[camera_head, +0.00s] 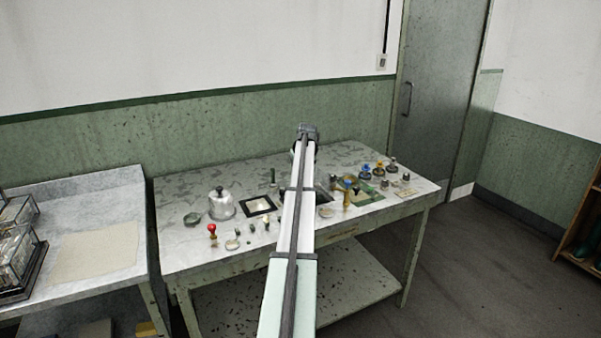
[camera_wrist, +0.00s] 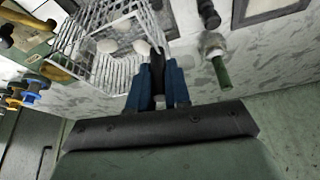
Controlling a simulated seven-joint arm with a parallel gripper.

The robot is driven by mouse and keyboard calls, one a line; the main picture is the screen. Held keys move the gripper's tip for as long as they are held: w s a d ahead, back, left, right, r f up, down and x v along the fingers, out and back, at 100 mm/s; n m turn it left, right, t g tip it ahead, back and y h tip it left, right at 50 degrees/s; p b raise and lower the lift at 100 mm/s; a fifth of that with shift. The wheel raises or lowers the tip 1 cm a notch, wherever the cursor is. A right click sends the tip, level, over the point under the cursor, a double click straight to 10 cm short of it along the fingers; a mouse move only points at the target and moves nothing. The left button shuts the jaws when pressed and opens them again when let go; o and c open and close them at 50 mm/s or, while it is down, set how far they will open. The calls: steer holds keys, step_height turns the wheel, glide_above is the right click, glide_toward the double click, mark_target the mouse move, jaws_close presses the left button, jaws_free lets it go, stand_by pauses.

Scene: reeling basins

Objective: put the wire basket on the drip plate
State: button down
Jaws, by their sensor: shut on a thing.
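The white wire basket (camera_wrist: 121,21) is in the wrist view at upper left of centre, with several pale rounded pieces inside it. My gripper (camera_wrist: 158,72) has blue fingers shut on the basket's near edge. I cannot tell whether the basket touches the table. In the head view my arm hides the basket and the fingers. A black-framed square plate with a pale middle (camera_head: 260,206) lies left of my arm, and another dark square piece (camera_head: 325,196) is partly behind the arm. I cannot tell which is the drip plate.
A green-handled tool (camera_wrist: 220,72) stands close right of my fingers in the wrist view. The table (camera_head: 185,254) also holds a domed metal pot (camera_head: 221,205), a red-topped stamp (camera_head: 212,234) and blue and yellow knobbed pieces (camera_head: 365,172). The back left is mostly clear.

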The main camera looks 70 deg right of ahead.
steer(key=shift+w, duration=0.1)
steer(key=w+a+r+n+t+y, duration=0.1)
steer(key=w+a+r+n, duration=0.3)
steer(key=w+a, duration=0.35)
steer(key=w+a+r+n+t+y, duration=0.1)
steer(key=w+a+r+n+y, duration=0.15)
steer(key=w+a+n, duration=0.4)
step_height(320, 180, down, 9)
steer(key=w+a+m, duration=0.1)
steer(key=shift+a+f+h, duration=0.15)
steer(key=shift+a+h, duration=0.2)
steer(key=shift+f+m, duration=0.15)
steer(key=shift+m, duration=0.1)
steer(key=c, duration=1.1)
jaws_free()
steer(key=v, duration=1.2)
steer(key=shift+a, duration=0.1)
